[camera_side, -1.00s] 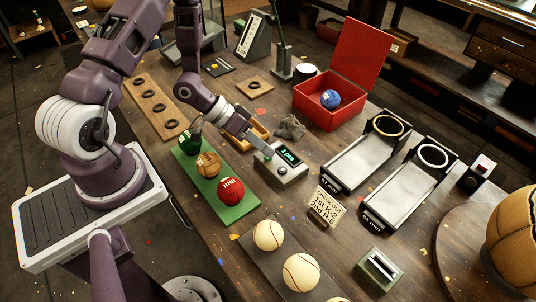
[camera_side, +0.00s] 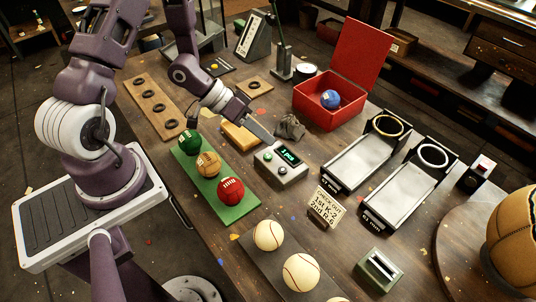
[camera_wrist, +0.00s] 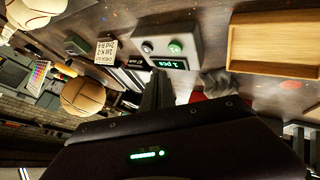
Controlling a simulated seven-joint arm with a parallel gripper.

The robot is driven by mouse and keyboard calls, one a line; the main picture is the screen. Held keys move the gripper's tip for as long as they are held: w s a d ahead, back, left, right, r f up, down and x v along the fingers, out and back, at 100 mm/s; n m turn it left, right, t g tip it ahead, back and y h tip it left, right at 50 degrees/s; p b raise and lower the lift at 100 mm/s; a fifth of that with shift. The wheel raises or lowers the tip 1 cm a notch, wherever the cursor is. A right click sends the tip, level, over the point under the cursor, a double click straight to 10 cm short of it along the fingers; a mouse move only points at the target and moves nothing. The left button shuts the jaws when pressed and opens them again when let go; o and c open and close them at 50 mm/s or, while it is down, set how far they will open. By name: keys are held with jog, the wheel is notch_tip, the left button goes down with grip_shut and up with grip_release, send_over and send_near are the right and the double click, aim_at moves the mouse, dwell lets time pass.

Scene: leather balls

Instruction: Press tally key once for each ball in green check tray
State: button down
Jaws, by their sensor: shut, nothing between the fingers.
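The green check tray (camera_side: 240,209) holds a green ball (camera_side: 189,142), a tan ball (camera_side: 208,165) and a red ball (camera_side: 231,190) in a row. The tally counter (camera_side: 284,176) stands right of the tray; its lit display (camera_side: 289,155) reads "1 pcs". In the wrist view the counter (camera_wrist: 190,25) shows a green key marked "+1" (camera_wrist: 175,47) and a second, darker-ringed key (camera_wrist: 147,47). My gripper (camera_side: 268,137) is shut and empty, its tip just above and behind the counter, apart from the keys. The shut fingers also show in the wrist view (camera_wrist: 158,85).
A wooden tray (camera_wrist: 233,45) and a grey crumpled cloth (camera_side: 290,127) lie close to the counter. A red open box (camera_side: 318,113) with a blue ball is behind. Two metal chutes (camera_side: 360,162) and a sign (camera_side: 326,205) stand to the right.

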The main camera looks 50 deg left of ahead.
jog(key=shift+r, duration=1.15)
jog(key=w+a+r+y, duration=0.3)
jog(key=a+r+y, duration=0.2)
jog(key=r, duration=0.1)
jog(key=s+a+r+t+y, duration=0.15)
jog(key=s+r+y, duration=0.3)
jog(key=r, duration=0.55)
jog(key=s+d+r+g+h, duration=0.1)
jog(key=s+d+r, duration=0.2)
jog(key=s, duration=0.5)
jog(key=s+d+r+g+h, duration=0.1)
jog(key=s+d+r, duration=0.2)
jog(key=s, duration=0.6)
jog(key=d, duration=0.2)
jog(key=shift+d+r+n+h, duration=0.3)
jog(key=shift+d+r+h, duration=0.05)
